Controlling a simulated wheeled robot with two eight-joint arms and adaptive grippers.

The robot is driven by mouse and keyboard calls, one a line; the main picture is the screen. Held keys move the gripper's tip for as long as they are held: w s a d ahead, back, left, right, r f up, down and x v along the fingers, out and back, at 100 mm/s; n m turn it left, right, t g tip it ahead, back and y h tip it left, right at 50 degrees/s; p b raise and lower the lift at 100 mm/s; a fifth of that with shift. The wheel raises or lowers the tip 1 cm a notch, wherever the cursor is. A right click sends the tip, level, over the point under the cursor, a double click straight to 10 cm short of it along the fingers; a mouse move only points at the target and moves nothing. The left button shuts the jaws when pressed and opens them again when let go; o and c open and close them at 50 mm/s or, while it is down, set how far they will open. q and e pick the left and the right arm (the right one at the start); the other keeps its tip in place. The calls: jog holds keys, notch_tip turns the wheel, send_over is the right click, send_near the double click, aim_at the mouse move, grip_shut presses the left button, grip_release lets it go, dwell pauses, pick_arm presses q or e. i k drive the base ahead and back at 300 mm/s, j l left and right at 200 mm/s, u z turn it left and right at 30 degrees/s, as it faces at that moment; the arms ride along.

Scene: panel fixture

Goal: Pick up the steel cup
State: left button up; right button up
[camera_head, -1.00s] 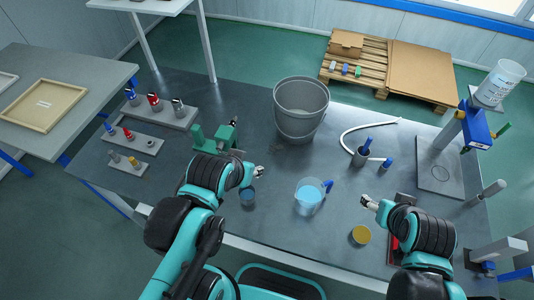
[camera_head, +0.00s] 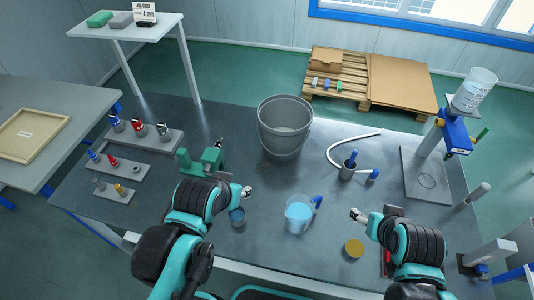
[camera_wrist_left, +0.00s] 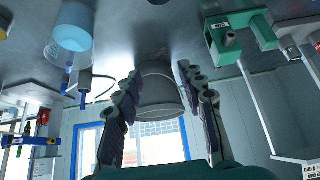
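A small grey metal cup (camera_head: 237,217), which I take for the steel cup, stands upright on the dark workbench (camera_head: 300,172) near its front edge. Its inside looks bluish. My left gripper (camera_head: 247,191) is just behind it and to its right, apart from it as far as I can see. In the left wrist view its two fingers (camera_wrist_left: 158,78) are spread with nothing between them; the grey bucket (camera_wrist_left: 160,97) shows beyond. I cannot make out the cup in that view. My right gripper (camera_head: 356,214) hovers right of the beaker; its fingers are too small to judge.
A clear beaker (camera_head: 299,214) of blue liquid stands right of the cup, and a yellow-topped round piece (camera_head: 354,248) further right. A green vise (camera_head: 201,160) and the large bucket (camera_head: 285,127) stand behind. Tool racks (camera_head: 145,138) are at the left, a stand (camera_head: 425,175) at the right.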

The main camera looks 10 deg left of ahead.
aim_at(236, 217)
jog(key=k+l+u, duration=0.65)
jog(key=k+l, duration=0.25)
jog(key=k, duration=0.1)
